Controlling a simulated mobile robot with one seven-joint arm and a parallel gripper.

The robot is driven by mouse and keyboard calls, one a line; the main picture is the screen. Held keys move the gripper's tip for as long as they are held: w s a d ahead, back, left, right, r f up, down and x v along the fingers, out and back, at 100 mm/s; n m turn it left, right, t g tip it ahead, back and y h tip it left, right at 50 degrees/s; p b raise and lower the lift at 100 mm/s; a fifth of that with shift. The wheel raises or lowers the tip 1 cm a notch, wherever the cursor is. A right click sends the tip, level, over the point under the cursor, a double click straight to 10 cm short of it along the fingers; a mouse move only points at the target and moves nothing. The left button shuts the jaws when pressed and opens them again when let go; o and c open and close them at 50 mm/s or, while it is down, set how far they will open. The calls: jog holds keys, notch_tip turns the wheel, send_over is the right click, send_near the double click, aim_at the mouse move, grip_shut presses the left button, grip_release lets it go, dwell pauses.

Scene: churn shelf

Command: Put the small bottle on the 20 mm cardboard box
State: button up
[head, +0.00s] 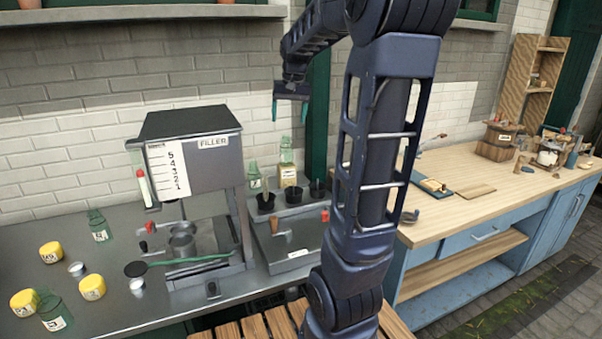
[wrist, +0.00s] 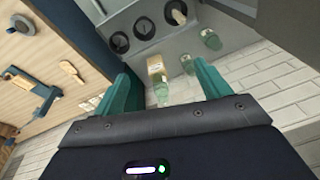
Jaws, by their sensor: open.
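A small clear-green bottle (head: 286,150) stands upright on a pale cardboard box (head: 290,177) at the back of the grey stand. The box's label is too small to read. In the wrist view the bottle (wrist: 162,93) shows at the end of the box (wrist: 156,67), between my fingers in the picture. My gripper (head: 290,106) is open and empty, apart from the bottle and above it in the head view; its teal fingers (wrist: 164,82) frame the bottle. Another green bottle (head: 254,177) stands left of the box; the wrist view shows two other bottles (wrist: 187,63) (wrist: 210,39).
The grey filler (head: 212,160) stands on the metal bench to the left. Black cups (head: 293,195) stand in front of the box. A brick wall (head: 265,60) is behind.

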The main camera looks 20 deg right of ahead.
jog(key=s+a+f, duration=0.2)
jog(key=s+f, duration=0.1)
jog(key=s, duration=0.5)
jog(key=s+a+f+n+t, duration=0.1)
jog(key=s+a+f, duration=0.1)
jog(key=s, duration=0.6)
jog(key=s+a+f+n+t, duration=0.1)
jog(key=s+a+f, duration=0.1)
jog(key=s, duration=0.7)
jog(key=shift+f+h, duration=0.4)
jog(key=shift+f, duration=0.4)
